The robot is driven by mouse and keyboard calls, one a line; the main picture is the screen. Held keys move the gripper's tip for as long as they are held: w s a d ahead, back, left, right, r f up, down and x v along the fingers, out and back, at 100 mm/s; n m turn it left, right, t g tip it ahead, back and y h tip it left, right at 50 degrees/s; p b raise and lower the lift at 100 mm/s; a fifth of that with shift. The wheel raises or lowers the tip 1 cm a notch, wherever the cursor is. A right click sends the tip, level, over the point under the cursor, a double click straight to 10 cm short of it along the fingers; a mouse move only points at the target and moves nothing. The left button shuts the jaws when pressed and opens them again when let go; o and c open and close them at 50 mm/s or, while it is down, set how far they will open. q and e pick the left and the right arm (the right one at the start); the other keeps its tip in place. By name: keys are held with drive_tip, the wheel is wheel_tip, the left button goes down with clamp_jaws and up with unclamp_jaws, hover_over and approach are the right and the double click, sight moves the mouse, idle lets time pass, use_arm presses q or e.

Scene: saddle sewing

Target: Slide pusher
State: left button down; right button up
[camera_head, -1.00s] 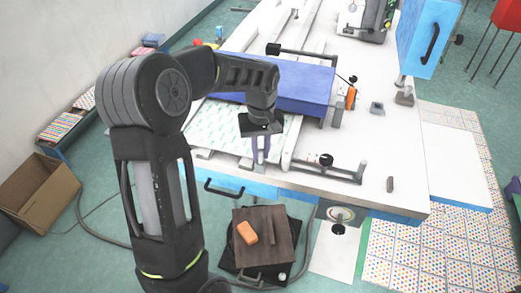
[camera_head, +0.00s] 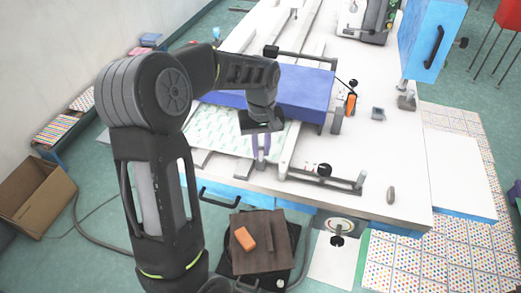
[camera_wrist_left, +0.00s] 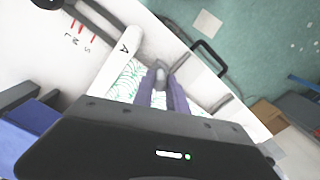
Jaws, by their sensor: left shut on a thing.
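My left gripper (camera_head: 261,148) points down over the front part of the white machine table (camera_head: 398,150). Its purple fingers are shut on a small grey knob (camera_wrist_left: 161,76), seen between them in the left wrist view. The knob is at the front end of a white sheet with a green pattern (camera_head: 222,122); I cannot tell how it joins the pusher. The sheet (camera_wrist_left: 126,82) lies beside a white rail marked A (camera_wrist_left: 118,62). The fingers hide most of the knob in the head view. My right gripper is not in view.
A blue block (camera_head: 305,92) lies across the rails behind the gripper. A black-knobbed lever (camera_head: 324,171) stands right of it. A black handle (camera_head: 218,197) is on the table's front. A stool (camera_head: 268,245) with an orange block (camera_head: 245,238) stands before it.

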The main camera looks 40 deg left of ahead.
use_arm(q)
drive_tip(key=shift+s+d, duration=0.1)
drive_tip(key=shift+s, duration=0.25)
drive_tip(key=c, duration=1.3)
unclamp_jaws()
wheel_tip(320, 180, up, 8)
drive_tip(key=shift+f+b, duration=0.1)
drive_tip(key=shift+b, duration=0.4)
